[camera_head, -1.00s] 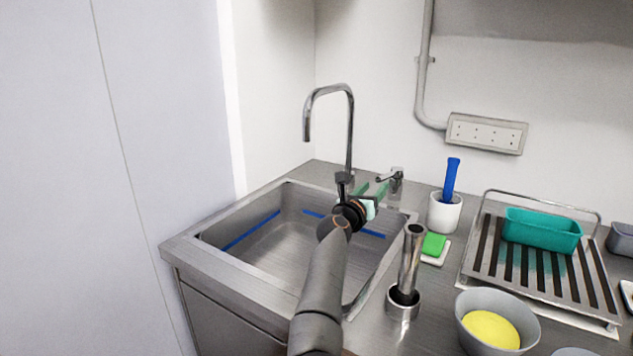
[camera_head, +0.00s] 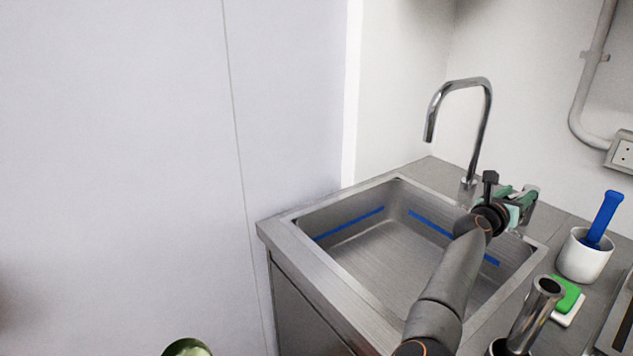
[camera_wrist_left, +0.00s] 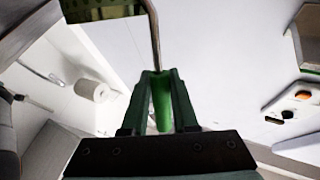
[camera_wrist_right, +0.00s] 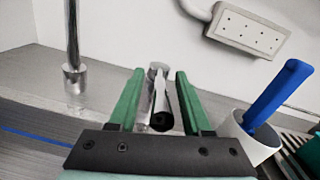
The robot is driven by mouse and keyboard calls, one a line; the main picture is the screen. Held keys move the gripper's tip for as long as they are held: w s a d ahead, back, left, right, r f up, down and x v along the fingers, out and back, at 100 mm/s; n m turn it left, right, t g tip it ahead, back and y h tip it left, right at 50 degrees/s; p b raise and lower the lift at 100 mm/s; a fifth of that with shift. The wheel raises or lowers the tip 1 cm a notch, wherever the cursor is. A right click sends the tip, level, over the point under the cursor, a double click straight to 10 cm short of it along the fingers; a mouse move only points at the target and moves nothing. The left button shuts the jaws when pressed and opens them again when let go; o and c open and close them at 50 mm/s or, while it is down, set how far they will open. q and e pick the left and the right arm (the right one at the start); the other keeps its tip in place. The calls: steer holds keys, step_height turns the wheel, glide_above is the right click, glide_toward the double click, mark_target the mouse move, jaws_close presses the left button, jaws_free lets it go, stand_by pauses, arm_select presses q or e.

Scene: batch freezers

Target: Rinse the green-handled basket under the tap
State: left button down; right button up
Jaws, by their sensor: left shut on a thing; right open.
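The basket's green handle (camera_wrist_left: 162,100) is between the fingers of my left gripper (camera_wrist_left: 160,78), which is shut on it. Part of the basket (camera_wrist_left: 100,10) shows at the top of the left wrist view; the rest is cut off. My left gripper is not clearly visible in the head view. The tap (camera_head: 485,125) rises behind the sink (camera_head: 375,260), its spout over the basin. My right gripper (camera_head: 520,198) is open at the tap's lever (camera_wrist_right: 160,100), which lies between its fingers in the right wrist view; contact cannot be told. No water shows.
A white cup (camera_head: 585,258) with a blue-handled tool (camera_head: 605,218) and a green sponge (camera_head: 566,293) stand right of the sink. A metal cylinder (camera_head: 535,315) stands in front of them. A greenish shiny object (camera_head: 187,347), unclear, shows at the bottom edge. The basin is empty.

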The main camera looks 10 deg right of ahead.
steer(key=shift+d, duration=0.1)
jaws_close()
stand_by(0.4)
stand_by(1.1)
